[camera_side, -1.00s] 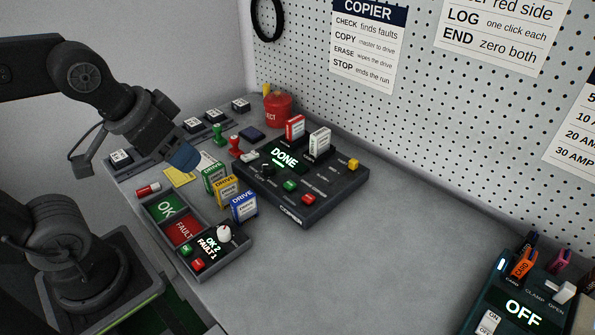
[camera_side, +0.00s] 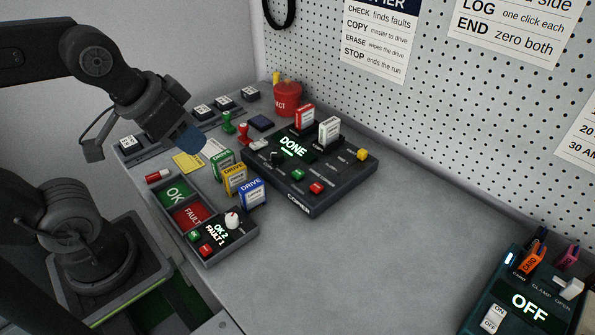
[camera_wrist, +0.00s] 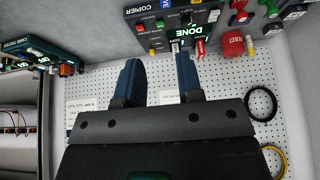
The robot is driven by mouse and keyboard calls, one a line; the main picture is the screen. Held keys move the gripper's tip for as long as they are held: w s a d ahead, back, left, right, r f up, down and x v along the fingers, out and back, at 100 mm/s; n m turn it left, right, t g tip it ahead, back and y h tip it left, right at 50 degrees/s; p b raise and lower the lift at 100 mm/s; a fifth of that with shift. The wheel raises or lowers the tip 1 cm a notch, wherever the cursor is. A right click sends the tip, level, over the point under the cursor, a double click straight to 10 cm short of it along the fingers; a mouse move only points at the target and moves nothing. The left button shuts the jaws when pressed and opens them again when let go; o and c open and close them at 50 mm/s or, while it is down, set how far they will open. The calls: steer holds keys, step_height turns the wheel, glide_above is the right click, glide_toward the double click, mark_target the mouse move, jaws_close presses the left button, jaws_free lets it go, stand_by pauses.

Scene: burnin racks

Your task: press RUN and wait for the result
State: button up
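The black copier (camera_side: 330,196) stands at the back of the bench near the pegboard.
Green, yellow and blue drives (camera_side: 235,179) stand in front of the copier beside the OK/FAULT panel (camera_side: 230,251). A red bin (camera_side: 287,101) and two stamps stand behind. A card tester (camera_side: 530,307) reads OFF at right. The middle bench is clear.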

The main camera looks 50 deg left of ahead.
jaws_close()
stand_by(1.3)
